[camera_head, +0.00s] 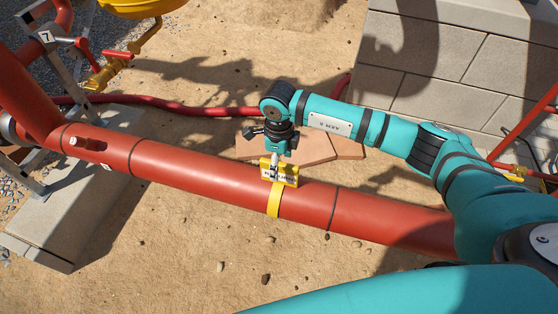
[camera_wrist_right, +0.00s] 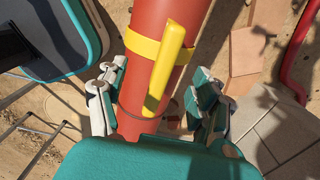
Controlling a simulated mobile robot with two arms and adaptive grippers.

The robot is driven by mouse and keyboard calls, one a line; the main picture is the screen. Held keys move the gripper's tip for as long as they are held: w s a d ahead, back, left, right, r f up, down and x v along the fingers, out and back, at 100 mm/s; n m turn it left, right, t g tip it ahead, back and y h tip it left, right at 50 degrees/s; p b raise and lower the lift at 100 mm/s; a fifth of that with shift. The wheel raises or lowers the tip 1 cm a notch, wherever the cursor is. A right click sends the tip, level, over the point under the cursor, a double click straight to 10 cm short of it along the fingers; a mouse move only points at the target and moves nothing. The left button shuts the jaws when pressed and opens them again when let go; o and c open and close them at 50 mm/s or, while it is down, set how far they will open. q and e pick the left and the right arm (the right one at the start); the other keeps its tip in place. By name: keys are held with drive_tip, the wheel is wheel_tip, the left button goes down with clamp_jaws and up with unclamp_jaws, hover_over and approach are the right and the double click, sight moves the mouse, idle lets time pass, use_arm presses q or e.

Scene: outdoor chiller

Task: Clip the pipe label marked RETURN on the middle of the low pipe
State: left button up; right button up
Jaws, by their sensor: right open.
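The low red pipe (camera_head: 180,175) runs from the left down to the right; it also fills the middle of the right wrist view (camera_wrist_right: 190,15). The yellow pipe label (camera_head: 290,172) stands on the pipe's middle stretch, its yellow band (camera_head: 274,203) around the pipe. Its dark lettering is too small and partly covered to read. In the right wrist view the label plate (camera_wrist_right: 165,68) rises from the band (camera_wrist_right: 143,46). My right gripper (camera_head: 273,163) is over the label; in the wrist view its fingers (camera_wrist_right: 158,80) are spread on either side, apart from the plate. My left gripper is out of view.
A red hose (camera_head: 180,108) lies behind the pipe. Flat pavers (camera_head: 315,148) lie on the sand beyond it. A concrete block (camera_head: 45,230) sits under the left end, and a block wall (camera_head: 470,65) stands at the back right. Sand in front is open.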

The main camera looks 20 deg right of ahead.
wheel_tip(320, 180, up, 7)
drive_tip(key=p, duration=0.4)
drive_tip(key=shift+f, duration=0.1)
